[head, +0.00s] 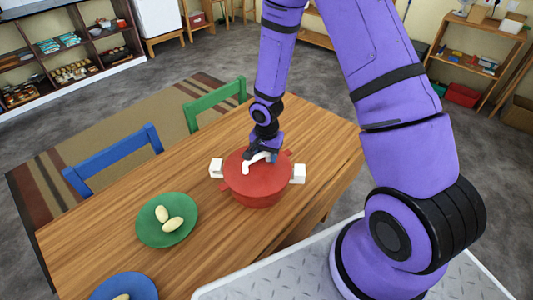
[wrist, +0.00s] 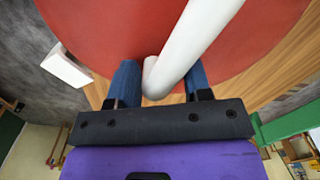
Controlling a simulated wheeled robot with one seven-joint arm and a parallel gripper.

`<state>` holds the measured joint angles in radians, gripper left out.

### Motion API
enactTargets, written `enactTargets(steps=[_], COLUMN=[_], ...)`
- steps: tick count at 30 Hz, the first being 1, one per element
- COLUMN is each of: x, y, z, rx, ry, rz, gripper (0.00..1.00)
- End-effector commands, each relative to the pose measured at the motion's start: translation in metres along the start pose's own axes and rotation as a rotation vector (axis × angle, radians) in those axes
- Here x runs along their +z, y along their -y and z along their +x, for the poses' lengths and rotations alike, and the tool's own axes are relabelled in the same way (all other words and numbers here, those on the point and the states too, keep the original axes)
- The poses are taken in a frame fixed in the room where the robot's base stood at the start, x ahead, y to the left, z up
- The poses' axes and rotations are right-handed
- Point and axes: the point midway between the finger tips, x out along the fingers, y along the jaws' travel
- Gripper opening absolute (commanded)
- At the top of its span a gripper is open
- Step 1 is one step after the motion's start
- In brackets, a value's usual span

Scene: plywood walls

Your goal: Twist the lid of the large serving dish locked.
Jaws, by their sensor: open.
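The large serving dish (head: 258,198) is a red pot on the wooden table, with white blocks as side handles. Its red lid (head: 240,184) lies on top and carries a white bar handle (head: 252,163). The lid (wrist: 110,30) fills much of the wrist view. My gripper (head: 263,156) is over the lid at the handle. In the wrist view my gripper (wrist: 160,80) is open, with one blue finger on each side of the white handle's end (wrist: 175,60). Gaps show between the fingers and the handle. I cannot tell whether the lid is locked.
A green plate (head: 166,232) with several pale oval items stands to the left of the dish. A blue plate (head: 125,287) is at the near left. Blue (head: 115,158) and green (head: 217,103) chairs stand at the far table edge. The table (head: 90,220) is otherwise mostly clear.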

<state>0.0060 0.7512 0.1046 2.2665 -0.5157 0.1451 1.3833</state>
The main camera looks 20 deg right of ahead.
Motion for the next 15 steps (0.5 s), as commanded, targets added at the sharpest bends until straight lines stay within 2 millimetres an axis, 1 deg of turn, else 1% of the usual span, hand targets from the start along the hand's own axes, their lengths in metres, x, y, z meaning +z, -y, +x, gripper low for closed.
enactTargets(steps=[1,2,3,5,6,15], x=[0.0001,0.0001,0.0001,0.0001,0.0002,0.0004], y=[0.0,0.0,0.0,-0.0001,-0.0001,-0.0005], z=[-0.0001,-0.0001,-0.0001,-0.0001,-0.0001,0.0001], rx=[0.0,0.0,0.0,0.0,0.0,0.001], ry=[0.0,0.0,0.0,0.0,0.0,0.001], rz=[0.0,0.0,0.0,0.0,0.0,-0.001], gripper=[0.33,0.26,0.17,0.03,0.0,0.0])
